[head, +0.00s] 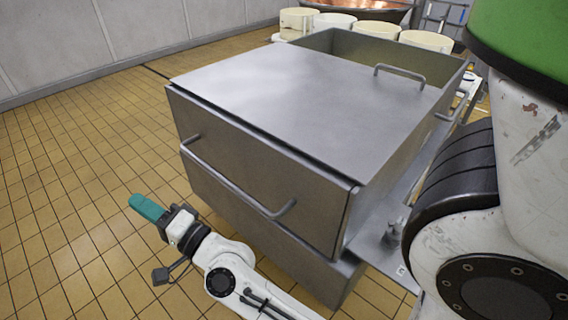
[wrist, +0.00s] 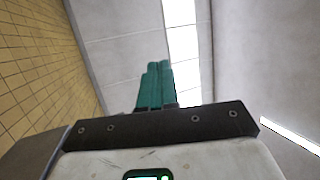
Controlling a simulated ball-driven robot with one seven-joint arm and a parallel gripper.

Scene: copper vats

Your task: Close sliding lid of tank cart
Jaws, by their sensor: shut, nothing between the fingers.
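The tank cart (head: 260,190) is a grey metal box in the middle of the head view. Its flat sliding lid (head: 290,100) covers the near and middle part of the top. A gap (head: 350,48) at the far end shows the open inside. A lid handle (head: 400,73) stands near the lid's far edge, and a bar handle (head: 238,185) runs across the near front face. My gripper (head: 146,206), with teal fingers, is left of the cart's front, low over the floor and apart from it. In the wrist view the fingers (wrist: 155,85) are together and empty, pointing at wall and ceiling.
Several cream tubs (head: 335,24) stand behind the cart, with a copper vat (head: 365,4) beyond. Yellow tiled floor (head: 80,150) is free on the left, up to a grey wall (head: 110,35). A side ledge with a fitting (head: 393,235) sits at the cart's right.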

